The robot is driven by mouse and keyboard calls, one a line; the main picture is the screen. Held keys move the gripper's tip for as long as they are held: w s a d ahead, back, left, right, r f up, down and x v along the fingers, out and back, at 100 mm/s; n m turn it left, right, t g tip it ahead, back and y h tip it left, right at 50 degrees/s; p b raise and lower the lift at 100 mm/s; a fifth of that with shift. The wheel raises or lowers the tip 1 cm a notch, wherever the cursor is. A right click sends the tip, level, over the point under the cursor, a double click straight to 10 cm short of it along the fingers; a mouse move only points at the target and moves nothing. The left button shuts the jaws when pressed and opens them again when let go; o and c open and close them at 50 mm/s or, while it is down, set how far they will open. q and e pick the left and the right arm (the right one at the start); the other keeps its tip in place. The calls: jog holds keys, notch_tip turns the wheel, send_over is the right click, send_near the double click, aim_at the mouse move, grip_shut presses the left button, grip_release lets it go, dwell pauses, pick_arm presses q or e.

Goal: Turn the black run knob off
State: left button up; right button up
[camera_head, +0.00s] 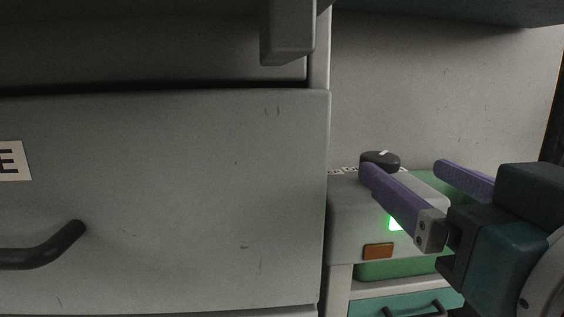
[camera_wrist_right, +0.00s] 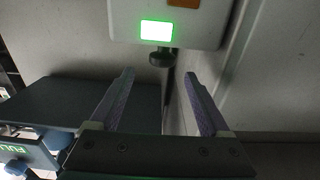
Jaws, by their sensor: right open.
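The black run knob (camera_head: 380,160) sits on top of a grey control box (camera_head: 350,215), with a white pointer mark on it and partly hidden lettering beside it. A lit green lamp (camera_head: 396,223) and an orange-brown button (camera_head: 378,251) are on the box front. My right gripper (camera_head: 405,168) has purple fingers, open and empty; one fingertip overlaps the knob's lower edge in the head view. In the right wrist view the knob (camera_wrist_right: 161,58) shows just beyond the gap between the fingertips (camera_wrist_right: 159,74), apparently not gripped. Contact cannot be told. My left gripper is not in view.
A large grey panel (camera_head: 190,190) with a dark handle (camera_head: 45,248) fills the left. A grey overhang (camera_head: 288,35) is above. A green drawer (camera_head: 408,303) lies below the box. A lit "FULL" sign (camera_wrist_right: 15,148) is at lower left in the wrist view.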

aim_at(389, 162)
jog(key=w, duration=0.2)
jog(key=w+b, duration=0.1)
jog(key=w, duration=0.3)
jog(key=shift+w+a+b, duration=0.1)
jog(key=shift+a+b, duration=0.15)
jog(key=shift+b, duration=0.05)
jog(key=shift+w, duration=0.35)
grip_shut()
